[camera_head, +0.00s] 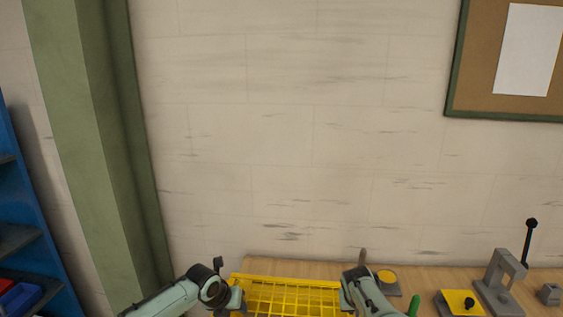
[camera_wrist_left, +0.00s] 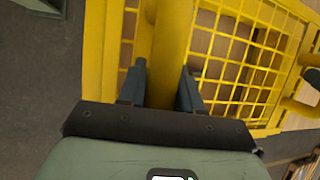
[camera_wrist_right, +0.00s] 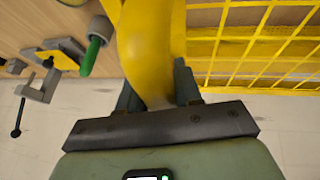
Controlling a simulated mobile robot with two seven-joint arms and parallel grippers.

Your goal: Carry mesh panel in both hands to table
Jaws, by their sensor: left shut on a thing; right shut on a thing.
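The yellow mesh panel (camera_head: 290,298) is at the bottom middle of the head view, between my two grippers and in front of the wooden table (camera_head: 440,274). My left gripper (camera_head: 238,300) is at its left side. In the left wrist view my left fingers (camera_wrist_left: 162,88) are shut on a yellow bar of the panel (camera_wrist_left: 172,45). My right gripper (camera_head: 346,296) is at its right side. In the right wrist view my right fingers (camera_wrist_right: 155,88) are shut on a thick yellow handle (camera_wrist_right: 147,45). The panel's lower part is cut off in the head view.
A blue shelf (camera_head: 30,215) and a green pillar (camera_head: 95,150) stand left. A wall is behind the table.

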